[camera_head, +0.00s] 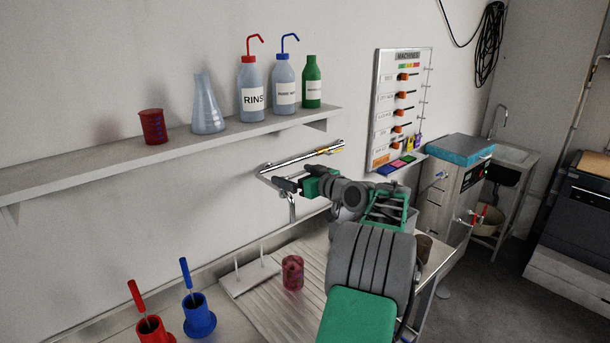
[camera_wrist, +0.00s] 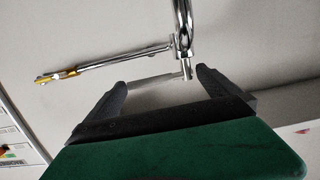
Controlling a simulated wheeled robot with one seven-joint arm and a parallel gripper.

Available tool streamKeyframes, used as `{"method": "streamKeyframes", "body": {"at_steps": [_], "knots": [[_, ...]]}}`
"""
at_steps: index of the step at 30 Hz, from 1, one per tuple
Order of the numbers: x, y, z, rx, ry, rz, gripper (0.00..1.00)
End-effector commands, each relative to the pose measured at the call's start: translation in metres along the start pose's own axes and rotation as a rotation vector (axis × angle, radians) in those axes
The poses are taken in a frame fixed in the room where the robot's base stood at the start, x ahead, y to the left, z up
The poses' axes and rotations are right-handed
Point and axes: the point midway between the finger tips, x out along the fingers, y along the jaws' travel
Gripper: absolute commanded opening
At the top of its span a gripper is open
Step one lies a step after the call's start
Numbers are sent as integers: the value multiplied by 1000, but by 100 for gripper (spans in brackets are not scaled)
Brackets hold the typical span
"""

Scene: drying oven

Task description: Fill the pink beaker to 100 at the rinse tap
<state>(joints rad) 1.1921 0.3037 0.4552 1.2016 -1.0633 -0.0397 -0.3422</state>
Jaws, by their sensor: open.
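The pink beaker (camera_head: 292,272) stands upright on the ribbed draining board, below and apart from my gripper. Its fill level cannot be read. The chrome rinse tap (camera_head: 292,209) is on the wall; its bar carries a yellow-marked end at the right. My gripper (camera_head: 284,184) is raised in front of the tap, open and with nothing seen held. In the wrist view, my open fingers (camera_wrist: 160,80) point toward the tap's chrome pipe (camera_wrist: 184,28), whose lower end shows near the right fingertip. I cannot tell whether they touch.
A wall shelf (camera_head: 60,180) holds a red beaker (camera_head: 153,127), a flask (camera_head: 207,107) and several bottles. A white peg rack (camera_head: 250,277) is left of the pink beaker. Red (camera_head: 153,331) and blue (camera_head: 198,318) holders with tools stand at the front left.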

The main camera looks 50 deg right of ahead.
Motion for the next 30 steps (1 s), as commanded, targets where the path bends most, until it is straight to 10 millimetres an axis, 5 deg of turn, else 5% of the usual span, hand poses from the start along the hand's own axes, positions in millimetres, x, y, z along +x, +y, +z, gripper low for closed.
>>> {"method": "streamKeyframes", "body": {"at_steps": [11, 30], "knots": [[12, 0, 0, 0, -1, 1, 99], [12, 0, 0, 0, -2, 1, 47]]}}
